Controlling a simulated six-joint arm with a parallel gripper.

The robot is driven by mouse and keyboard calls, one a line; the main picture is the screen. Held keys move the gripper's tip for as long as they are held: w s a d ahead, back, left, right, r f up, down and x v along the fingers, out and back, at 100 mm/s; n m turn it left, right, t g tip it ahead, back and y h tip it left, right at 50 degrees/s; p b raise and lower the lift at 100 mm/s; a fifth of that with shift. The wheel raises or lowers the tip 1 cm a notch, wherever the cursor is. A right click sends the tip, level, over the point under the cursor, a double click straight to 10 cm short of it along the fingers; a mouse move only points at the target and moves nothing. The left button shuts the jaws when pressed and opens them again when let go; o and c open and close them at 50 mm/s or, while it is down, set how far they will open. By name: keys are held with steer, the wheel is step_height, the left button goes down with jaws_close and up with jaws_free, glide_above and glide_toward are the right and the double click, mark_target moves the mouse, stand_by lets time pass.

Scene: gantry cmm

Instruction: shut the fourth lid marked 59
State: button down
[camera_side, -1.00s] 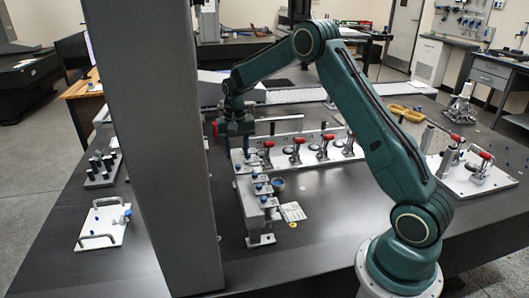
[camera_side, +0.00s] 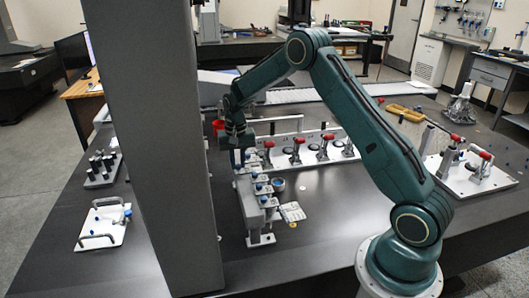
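My gripper (camera_side: 238,158) points down over the far end of the grey fixture rail (camera_side: 243,205), just left of the row of red-handled clamps. Its fingers are small and dark, and I cannot tell whether they are open or shut. Several small blue-topped parts (camera_side: 262,189) stand along the rail. No lid marked 59 can be read at this size, and the far end of the rail is partly hidden by my gripper. A red part (camera_side: 218,126) shows just left of my gripper.
Red-handled toggle clamps (camera_side: 296,150) stand on a white plate right of my gripper. A round cup (camera_side: 278,184) and a pale card (camera_side: 292,212) lie right of the rail. A thick grey column (camera_side: 150,150) stands at left.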

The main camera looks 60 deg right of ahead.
steer(key=shift+s+d, duration=1.75)
steer(key=shift+d, duration=0.05)
steer(key=c, duration=1.3)
jaws_free()
steer(key=shift+r, duration=0.1)
steer(key=shift+r, duration=0.45)
step_height(320, 180, up, 13)
steer(key=shift+f, duration=0.1)
